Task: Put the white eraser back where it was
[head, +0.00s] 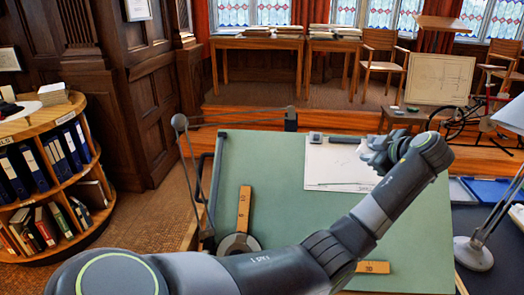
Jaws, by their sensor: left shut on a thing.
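My left arm crosses the picture from the lower left, and its gripper (374,153) is over the upper right part of a green drafting board (280,180). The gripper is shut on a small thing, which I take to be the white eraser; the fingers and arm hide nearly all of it. A white paper sheet (330,165) with thin drawn lines lies on the board beside and below the gripper. I cannot tell whether the held thing touches the sheet. My right gripper is not in view.
An orange-brown straightedge (244,208) joins a round drafting head (239,244) on the board. A lamp base (473,253) stands at right. A curved bookshelf (50,180) is at left.

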